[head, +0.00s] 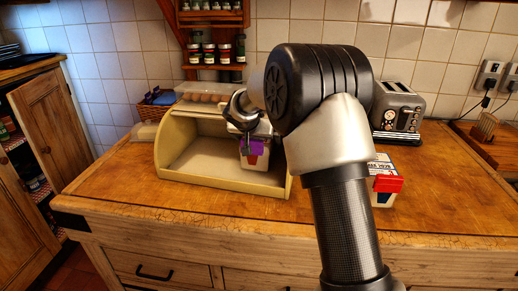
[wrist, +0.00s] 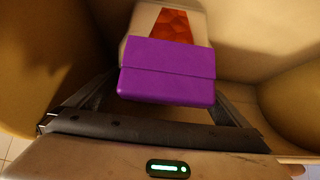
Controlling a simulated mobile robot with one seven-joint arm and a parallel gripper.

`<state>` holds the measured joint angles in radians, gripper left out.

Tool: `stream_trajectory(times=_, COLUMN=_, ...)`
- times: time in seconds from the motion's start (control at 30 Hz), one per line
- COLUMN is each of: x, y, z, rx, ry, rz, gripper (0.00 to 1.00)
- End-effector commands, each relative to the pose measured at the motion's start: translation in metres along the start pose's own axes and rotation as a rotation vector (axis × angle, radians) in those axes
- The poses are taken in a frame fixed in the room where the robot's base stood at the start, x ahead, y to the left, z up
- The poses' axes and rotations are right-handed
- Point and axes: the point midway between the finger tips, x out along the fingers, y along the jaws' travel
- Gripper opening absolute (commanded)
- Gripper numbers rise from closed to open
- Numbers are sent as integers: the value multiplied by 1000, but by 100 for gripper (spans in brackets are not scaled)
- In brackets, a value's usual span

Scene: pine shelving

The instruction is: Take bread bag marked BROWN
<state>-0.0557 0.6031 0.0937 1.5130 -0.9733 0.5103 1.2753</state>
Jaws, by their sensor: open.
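A pale bag with a purple end (head: 252,147) is inside the cream bread bin (head: 225,184), at its right side. In the wrist view the purple end (wrist: 167,70) faces me, with an orange-red patch on the pale bag behind it. No marking on it is readable. My gripper (head: 246,136) is open at the bin's mouth, with its fingers on either side of the purple end; I cannot tell whether they touch it. A second pale bag with a red end (head: 387,184) lies on the counter at the right, partly behind my arm. Its printed label is too small to read surely.
An egg tray (head: 205,97) sits on top of the bin. A toaster (head: 398,108) stands at the back right. A wicker basket (head: 155,104) is behind the bin at left. Jars fill a wall shelf (head: 212,65).

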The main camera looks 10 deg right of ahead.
Motion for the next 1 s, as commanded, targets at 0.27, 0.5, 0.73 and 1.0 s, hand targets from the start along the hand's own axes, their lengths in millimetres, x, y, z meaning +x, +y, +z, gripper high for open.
stream_trajectory(times=0.27, x=0, y=0, z=0, rx=0, ry=0, rz=0, gripper=68)
stream_trajectory(times=0.5, x=-1, y=0, z=-1, rx=1, ry=2, rz=-1, gripper=48)
stream_trajectory(times=0.73, x=-6, y=-1, z=-1, rx=0, ry=2, rz=-1, gripper=48)
stream_trajectory(times=1.0, x=-45, y=-2, z=6, rx=-2, ry=4, rz=-4, gripper=48)
